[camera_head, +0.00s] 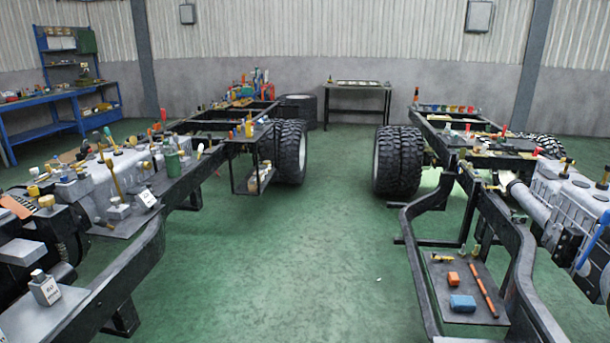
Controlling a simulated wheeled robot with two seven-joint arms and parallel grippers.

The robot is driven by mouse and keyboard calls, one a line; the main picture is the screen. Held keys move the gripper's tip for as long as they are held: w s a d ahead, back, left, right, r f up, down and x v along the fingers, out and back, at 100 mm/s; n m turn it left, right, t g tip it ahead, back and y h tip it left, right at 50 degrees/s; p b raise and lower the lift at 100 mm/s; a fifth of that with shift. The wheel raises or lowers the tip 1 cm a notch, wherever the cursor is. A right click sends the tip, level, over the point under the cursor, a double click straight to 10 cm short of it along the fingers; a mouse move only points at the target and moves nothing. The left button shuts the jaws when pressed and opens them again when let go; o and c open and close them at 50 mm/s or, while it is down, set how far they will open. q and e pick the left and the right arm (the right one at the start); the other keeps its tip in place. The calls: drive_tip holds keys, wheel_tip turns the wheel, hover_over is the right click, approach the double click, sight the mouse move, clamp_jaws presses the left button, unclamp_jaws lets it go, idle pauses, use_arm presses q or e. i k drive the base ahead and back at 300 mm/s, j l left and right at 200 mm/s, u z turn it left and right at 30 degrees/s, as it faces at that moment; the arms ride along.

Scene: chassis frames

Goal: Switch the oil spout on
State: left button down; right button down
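I cannot tell for sure which item is the oil spout. A dark green can or bottle (173,164) stands on the left chassis frame, among several small containers and yellow-topped tools. A small grey bottle with a white label (45,289) stands at the front left, its print too small to read surely. A yellow bottle-like item (249,127) stands farther back on the left chassis. No switch or spout position can be made out. Neither of my grippers shows in the head view.
Two chassis frames with large tyres (398,161) flank a clear green floor aisle (300,250). A dark table (357,102) and a blue workbench (70,92) stand at the back.

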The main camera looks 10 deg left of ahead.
sight(165, 143)
drive_tip(key=i+u, duration=0.25)
drive_tip(key=i, duration=0.3)
drive_tip(key=i+u, duration=0.2)
drive_tip(key=i, duration=0.35)
drive_tip(key=i+l+u, duration=0.1)
drive_tip(key=i+u, duration=0.15)
drive_tip(key=i, duration=0.3)
drive_tip(key=i+l+u, duration=0.25)
drive_tip(key=i, duration=0.3)
drive_tip(key=i+j+u, duration=0.15)
drive_tip(key=i+u, duration=0.65)
drive_tip(key=i+l+u, duration=0.1)
drive_tip(key=i+u, duration=0.4)
drive_tip(key=i, duration=0.3)
